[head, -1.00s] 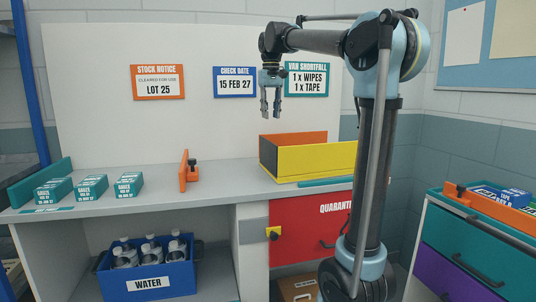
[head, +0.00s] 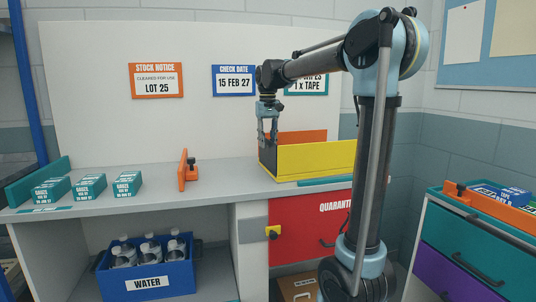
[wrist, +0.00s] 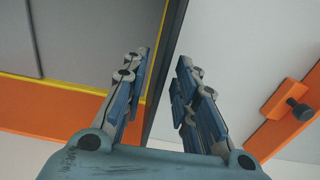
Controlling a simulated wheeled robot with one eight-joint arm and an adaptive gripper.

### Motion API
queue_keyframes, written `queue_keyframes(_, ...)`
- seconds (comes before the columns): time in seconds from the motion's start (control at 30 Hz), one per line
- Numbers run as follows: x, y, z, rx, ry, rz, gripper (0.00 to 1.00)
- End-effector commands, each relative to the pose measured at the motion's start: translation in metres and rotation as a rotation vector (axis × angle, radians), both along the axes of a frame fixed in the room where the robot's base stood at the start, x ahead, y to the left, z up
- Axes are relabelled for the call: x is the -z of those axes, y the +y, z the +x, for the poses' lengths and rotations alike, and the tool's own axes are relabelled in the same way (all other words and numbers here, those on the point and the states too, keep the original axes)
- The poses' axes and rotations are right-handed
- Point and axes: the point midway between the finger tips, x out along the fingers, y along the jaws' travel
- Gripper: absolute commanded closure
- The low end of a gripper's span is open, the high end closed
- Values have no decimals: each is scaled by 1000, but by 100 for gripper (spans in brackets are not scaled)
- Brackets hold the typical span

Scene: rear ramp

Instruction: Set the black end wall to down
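The black end wall (head: 267,162) stands upright at the left end of the box on the bench. The box has a yellow front wall (head: 316,158) and an orange back wall (head: 302,137). My gripper (head: 268,143) points down at the wall's upper edge. In the wrist view my gripper (wrist: 163,90) is open, its two fingers apart. The black end wall (wrist: 166,70) shows as a dark strip running between the fingers; contact cannot be made out.
An orange stop with a dark knob (head: 184,170) stands on the bench left of the box; it also shows in the wrist view (wrist: 285,118). Several teal cartons (head: 90,186) sit farther left. The bench between the stop and the box is clear.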

Motion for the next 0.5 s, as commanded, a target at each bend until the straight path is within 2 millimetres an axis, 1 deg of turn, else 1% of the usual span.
queue_keyframes(0.03,9,0,0,0,0,0,73)
queue_keyframes(0.2,31,0,0,0,0,0,73)
queue_keyframes(0.33,42,0,0,0,0,0,73)
queue_keyframes(0.5,47,0,0,0,0,0,73)
